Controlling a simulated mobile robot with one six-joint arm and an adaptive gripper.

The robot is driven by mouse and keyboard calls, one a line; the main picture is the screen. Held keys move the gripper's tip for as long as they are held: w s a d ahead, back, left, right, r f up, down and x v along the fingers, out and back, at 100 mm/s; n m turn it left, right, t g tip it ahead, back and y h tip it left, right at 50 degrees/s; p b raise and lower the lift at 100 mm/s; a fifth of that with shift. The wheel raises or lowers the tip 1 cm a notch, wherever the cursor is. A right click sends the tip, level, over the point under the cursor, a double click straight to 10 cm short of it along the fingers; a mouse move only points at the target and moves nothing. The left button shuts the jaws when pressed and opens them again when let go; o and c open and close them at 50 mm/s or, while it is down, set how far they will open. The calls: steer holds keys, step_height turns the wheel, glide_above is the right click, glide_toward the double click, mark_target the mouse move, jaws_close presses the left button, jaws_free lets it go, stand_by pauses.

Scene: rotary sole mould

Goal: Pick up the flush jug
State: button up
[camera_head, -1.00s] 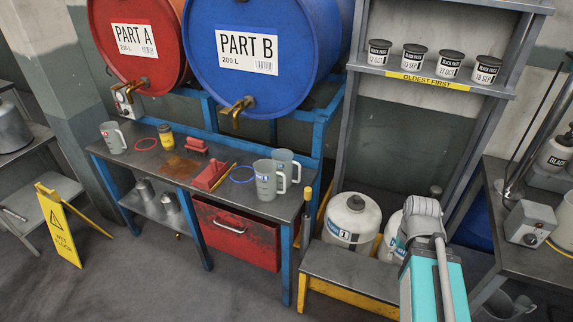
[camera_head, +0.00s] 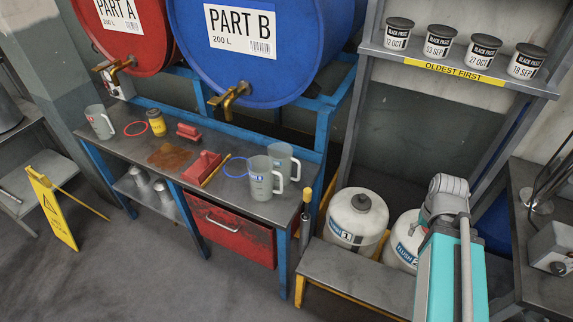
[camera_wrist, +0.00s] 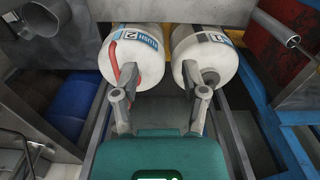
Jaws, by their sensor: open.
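Several jugs stand on the bench. Two translucent grey ones, a front jug (camera_head: 262,180) and a back jug (camera_head: 284,160), are at its right end; another with a red mark (camera_head: 100,122) is at its left end. I cannot read which jug is for flush. Two white round containers with dark caps, labelled FLUSH 1 (camera_head: 355,212) and FLUSH 2 (camera_head: 400,248), stand behind a low step. They also show in the wrist view, number 2 (camera_wrist: 128,58) left with a red strip, number 1 (camera_wrist: 205,52) right. My gripper (camera_wrist: 160,95) is open and empty, its fingers overlapping both containers in view.
The bench (camera_head: 140,140) also carries red blocks, a yellow pot and coloured rings. Above it are the red drum (camera_head: 110,28) and blue drum (camera_head: 265,75) with brass taps. The grey step (camera_head: 350,275) is bare. A yellow floor sign (camera_head: 52,210) stands at left.

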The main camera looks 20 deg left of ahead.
steer(key=shift+w, duration=0.1)
stand_by(0.3)
steer(key=w+a+f+n+g+y+b, duration=0.35)
steer(key=w+a+y+b, duration=0.4)
steer(key=w+a, duration=0.7)
steer(key=w+a+r+n+g+y+b, duration=0.2)
steer(key=w+a+y+b, duration=0.1)
steer(key=a, duration=0.5)
steer(key=w+a+r+n+g+y+b, duration=0.1)
steer(key=w+a+n+g+y+b, duration=0.1)
steer(key=w+a+b, duration=0.3)
steer(key=w+a+g+y, duration=0.1)
steer(key=a, duration=0.1)
steer(key=shift+w+a+r+y+b, duration=0.2)
steer(key=shift+a+r+y+b, duration=0.15)
steer(key=b+x, duration=0.1)
steer(key=x, duration=0.7)
steer(key=shift+s+a, duration=0.15)
steer(key=shift+a, duration=0.15)
steer(key=shift+f, duration=0.1)
